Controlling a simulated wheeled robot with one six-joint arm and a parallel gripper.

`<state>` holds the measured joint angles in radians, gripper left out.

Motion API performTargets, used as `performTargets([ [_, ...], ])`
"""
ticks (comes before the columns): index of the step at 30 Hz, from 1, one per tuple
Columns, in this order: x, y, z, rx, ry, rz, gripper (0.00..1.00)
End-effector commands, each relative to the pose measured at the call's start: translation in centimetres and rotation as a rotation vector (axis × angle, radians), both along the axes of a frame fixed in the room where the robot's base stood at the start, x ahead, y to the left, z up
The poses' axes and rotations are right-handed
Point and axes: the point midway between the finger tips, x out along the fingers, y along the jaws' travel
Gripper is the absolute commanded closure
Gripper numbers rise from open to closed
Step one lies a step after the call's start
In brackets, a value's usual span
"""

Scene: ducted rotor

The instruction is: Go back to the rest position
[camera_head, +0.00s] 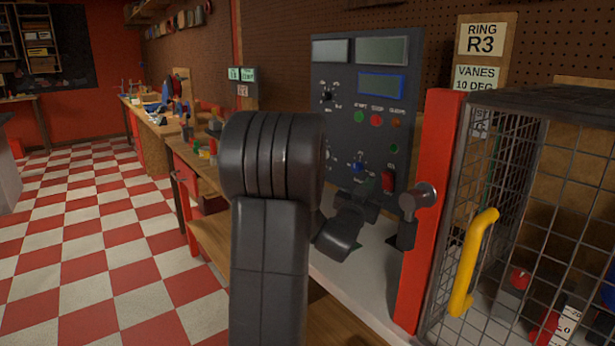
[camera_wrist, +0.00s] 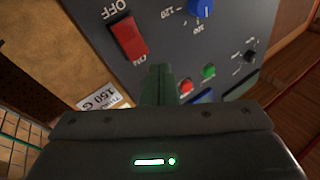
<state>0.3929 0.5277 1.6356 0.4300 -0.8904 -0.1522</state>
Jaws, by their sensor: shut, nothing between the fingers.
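My gripper (camera_wrist: 157,84) shows in the wrist view with its dark green fingers shut together and nothing between them. The fingers point at the grey control panel (camera_wrist: 110,65), which looks upside down there. In the head view my gripper (camera_head: 372,190) is small and partly hidden by my own dark wrist, in front of the lower part of the panel (camera_head: 340,75). A red switch (camera_wrist: 127,37) with OFF and ON lettering is close to the fingertips in the wrist view. I cannot tell whether the fingers touch the panel.
A red post (camera_head: 427,200) with a latch knob (camera_head: 417,197) and a wire mesh cage door with a yellow handle (camera_head: 472,262) stand to the right. The checkered floor (camera_head: 90,250) at left is clear.

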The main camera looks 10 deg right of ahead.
Motion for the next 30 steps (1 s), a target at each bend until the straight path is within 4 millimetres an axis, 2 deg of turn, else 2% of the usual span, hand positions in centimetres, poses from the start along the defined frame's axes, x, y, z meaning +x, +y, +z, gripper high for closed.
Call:
performTargets([
  [3, 0.5, -1.6, -1.0, 0.0, 0.003, -0.003, 1.0],
  [5, 0.5, -1.3, -0.2, 0.001, 0.004, -0.001, 1.0],
  [16, 0.4, -1.1, 0.1, 0.002, 0.005, 0.001, 1.0],
  [18, -0.1, 0.4, 0.5, 0.0, -0.002, 0.003, 1.0],
  [22, -0.8, 2.1, 1.3, 0.0, -0.001, 0.003, 1.0],
  [30, -1.7, 3.9, 2.2, -0.001, 0.001, 0.0, 1.0],
])
